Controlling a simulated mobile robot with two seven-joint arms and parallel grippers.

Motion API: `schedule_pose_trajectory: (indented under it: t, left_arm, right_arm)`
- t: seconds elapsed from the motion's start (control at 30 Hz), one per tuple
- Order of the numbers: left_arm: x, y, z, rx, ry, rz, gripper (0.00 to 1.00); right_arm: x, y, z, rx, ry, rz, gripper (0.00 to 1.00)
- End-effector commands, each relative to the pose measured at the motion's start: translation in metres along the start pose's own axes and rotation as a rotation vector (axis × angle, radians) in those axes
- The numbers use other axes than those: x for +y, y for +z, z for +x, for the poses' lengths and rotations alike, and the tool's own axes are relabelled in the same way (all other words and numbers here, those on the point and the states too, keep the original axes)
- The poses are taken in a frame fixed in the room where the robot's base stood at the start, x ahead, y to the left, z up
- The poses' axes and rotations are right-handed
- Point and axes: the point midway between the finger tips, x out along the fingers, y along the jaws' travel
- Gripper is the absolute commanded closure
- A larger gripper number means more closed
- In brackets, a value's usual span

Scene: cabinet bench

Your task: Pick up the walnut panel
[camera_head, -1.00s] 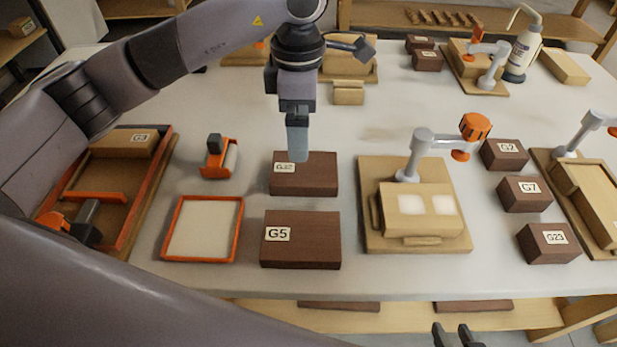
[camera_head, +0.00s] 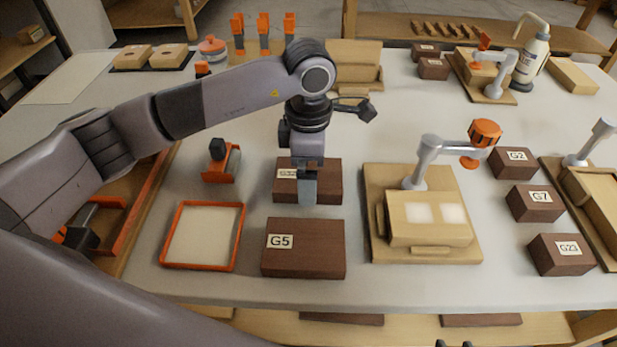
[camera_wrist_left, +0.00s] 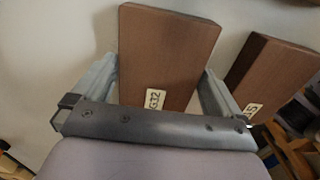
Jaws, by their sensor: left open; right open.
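Several dark brown walnut-coloured panels lie on the bench. The one labelled G32 (camera_head: 330,188) lies behind the one labelled G5 (camera_head: 305,258). My left gripper (camera_head: 307,196) is over the G32 panel and hides part of it. In the left wrist view the open fingers of my left gripper (camera_wrist_left: 157,85) stand on both sides of the G32 panel (camera_wrist_left: 165,50), its label towards the palm. Whether they touch it, I cannot tell. The G5 panel (camera_wrist_left: 268,75) lies just right of the right finger. My right gripper (camera_head: 454,343) shows only its two separated tips at the bottom edge.
An orange-framed tray (camera_head: 202,262) lies left of G5. A wooden fixture with a grey and orange clamp (camera_head: 375,250) stands to the right. Smaller brown blocks G2 (camera_head: 513,164), G7 (camera_head: 535,203) and G23 (camera_head: 562,255) line the right side. An orange tool (camera_head: 221,165) is left of G32.

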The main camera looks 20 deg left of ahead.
Motion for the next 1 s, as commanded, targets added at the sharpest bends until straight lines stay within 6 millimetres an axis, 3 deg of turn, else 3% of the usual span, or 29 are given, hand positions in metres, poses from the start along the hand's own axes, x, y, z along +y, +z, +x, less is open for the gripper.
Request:
schedule_pose_trajectory:
  t: [0.07,0.2,0.47,0.67,0.87,1.0]
  left_arm:
    - [0.0,0.0,0.0,0.0,0.0,-0.001,0.03]
    - [0.0,0.0,0.0,0.0,0.0,-0.001,0.44]
    - [0.0,0.0,-0.002,-0.001,0.0,-0.001,0.44]
    - [0.001,0.0,-0.014,-0.001,0.001,0.0,0.44]
    - [0.001,0.001,-0.052,-0.004,0.005,-0.001,0.44]
    - [0.001,0.0,-0.094,-0.004,0.007,0.0,0.44]
  right_arm:
    - [0.0,0.0,0.0,0.001,0.001,0.001,0.57]
    - [0.0,0.0,0.0,0.001,0.001,0.002,0.57]
    - [0.0,0.0,0.0,0.0,0.001,0.002,0.57]
    - [0.0,0.0,0.0,-0.001,0.001,0.001,0.57]
    - [0.0,-0.001,-0.001,-0.001,0.001,0.001,0.57]
    - [0.0,-0.003,-0.002,0.0,0.002,0.0,0.57]
